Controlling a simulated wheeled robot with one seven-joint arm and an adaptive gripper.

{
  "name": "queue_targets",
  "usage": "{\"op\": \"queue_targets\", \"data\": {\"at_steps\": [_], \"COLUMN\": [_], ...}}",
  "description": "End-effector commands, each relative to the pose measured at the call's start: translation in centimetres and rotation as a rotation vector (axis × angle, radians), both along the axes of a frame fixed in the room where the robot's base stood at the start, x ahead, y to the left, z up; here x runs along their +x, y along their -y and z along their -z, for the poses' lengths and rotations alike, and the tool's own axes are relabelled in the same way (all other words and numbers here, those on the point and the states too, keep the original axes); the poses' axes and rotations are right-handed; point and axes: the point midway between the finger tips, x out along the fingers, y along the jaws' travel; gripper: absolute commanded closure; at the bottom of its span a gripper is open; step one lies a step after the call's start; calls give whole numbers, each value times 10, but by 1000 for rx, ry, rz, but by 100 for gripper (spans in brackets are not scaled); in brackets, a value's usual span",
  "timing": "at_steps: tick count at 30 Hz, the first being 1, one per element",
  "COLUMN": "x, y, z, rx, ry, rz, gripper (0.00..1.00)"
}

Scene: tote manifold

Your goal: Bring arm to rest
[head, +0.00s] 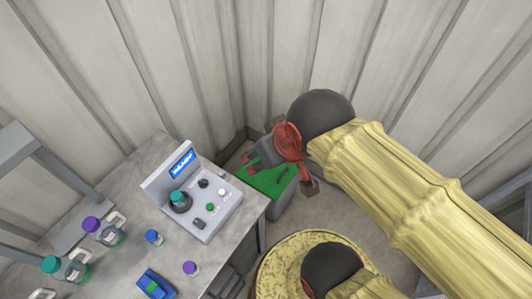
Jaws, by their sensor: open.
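My arm, in a yellow sleeve, reaches in from the lower right in the head view. Its dark rounded joint and red wrist part are near the back corner. My gripper (281,172) is open, over or beside a green-topped grey box (268,183). The wrist partly hides it, and I see nothing held in it. I cannot tell whether its fingers touch the box.
A grey table (125,195) at left holds a control panel (207,205) with a lit screen, several purple- and teal-capped bottles (103,232), and a blue-green item (155,284). A round yellowish drum top (285,262) is at front. Corrugated walls (240,60) close off the back.

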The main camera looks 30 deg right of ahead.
Motion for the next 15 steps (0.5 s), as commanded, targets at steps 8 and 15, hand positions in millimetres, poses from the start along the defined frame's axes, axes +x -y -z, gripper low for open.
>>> {"op": "queue_targets", "data": {"at_steps": [8, 15], "x": [0, 0], "y": [0, 0], "z": [20, 76], "rx": [0, 0], "ry": [0, 0], "rz": [0, 0], "gripper": [47, 47]}}
